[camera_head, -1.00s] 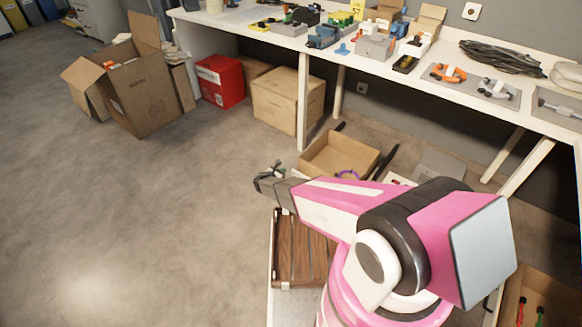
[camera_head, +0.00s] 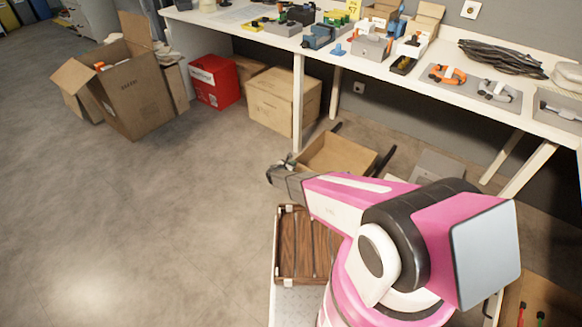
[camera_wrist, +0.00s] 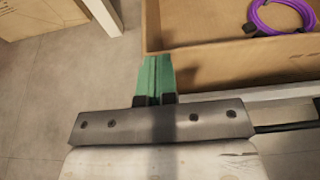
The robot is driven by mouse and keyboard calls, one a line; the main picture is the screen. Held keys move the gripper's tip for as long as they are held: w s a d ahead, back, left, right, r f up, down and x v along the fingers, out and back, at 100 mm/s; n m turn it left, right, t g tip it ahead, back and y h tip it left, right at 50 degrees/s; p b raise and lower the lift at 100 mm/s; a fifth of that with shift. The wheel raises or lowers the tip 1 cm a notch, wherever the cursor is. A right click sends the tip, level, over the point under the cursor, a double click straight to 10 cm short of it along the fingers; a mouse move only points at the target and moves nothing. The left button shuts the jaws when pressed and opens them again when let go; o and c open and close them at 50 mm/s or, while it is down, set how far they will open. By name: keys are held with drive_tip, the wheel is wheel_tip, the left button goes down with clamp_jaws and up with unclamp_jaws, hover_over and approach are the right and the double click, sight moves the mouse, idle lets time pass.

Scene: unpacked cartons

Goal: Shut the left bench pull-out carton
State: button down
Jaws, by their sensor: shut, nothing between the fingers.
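The pull-out carton (camera_head: 322,146) is an open-topped brown box under the bench, sticking out past the bench leg. My arm hides its near side in the head view. In the wrist view its near wall (camera_wrist: 245,66) fills the upper right, with a coiled purple cable inside. My gripper (camera_head: 275,175) is at the carton's near left corner. In the wrist view the green fingers of my gripper (camera_wrist: 157,62) are together and empty, overlapping the wall's left end. I cannot tell whether they touch it.
A white bench leg (camera_head: 299,105) stands just behind the carton, with a closed brown box (camera_head: 280,100) and a red box (camera_head: 213,80) to its left. A wooden slatted crate (camera_head: 305,245) is in front.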

idle(0.3)
drive_tip(key=w+d, duration=0.8)
drive_tip(key=w, duration=0.4)
drive_tip(key=w+d, duration=0.9)
drive_tip(key=w, duration=0.3)
drive_tip(key=shift+d, duration=0.25)
drive_tip(key=shift+w, duration=0.1)
drive_tip(key=f+v, duration=0.1)
drive_tip(key=v, duration=1.4)
drive_tip(key=s+d+r+m+g, duration=0.4)
drive_tip(key=s+d+r+m, duration=0.2)
drive_tip(key=s+r+m, duration=0.3)
drive_tip(key=s+d+r+m+g, duration=0.4)
drive_tip(key=s+d+r+m, duration=0.25)
drive_tip(key=s+r, duration=0.35)
drive_tip(key=s+a+r+m+g+y, duration=0.1)
drive_tip(key=s+r+m+y, duration=0.3)
drive_tip(key=s, duration=0.8)
drive_tip(key=s+a+r+m+g+y, duration=0.1)
drive_tip(key=s+r+m+y, duration=0.3)
drive_tip(key=s+r+m, duration=0.5)
drive_tip(key=s+r+g, duration=0.1)
drive_tip(key=s+r, duration=0.3)
drive_tip(key=shift+s+g+y, duration=0.3)
drive_tip(key=shift+g, duration=0.1)
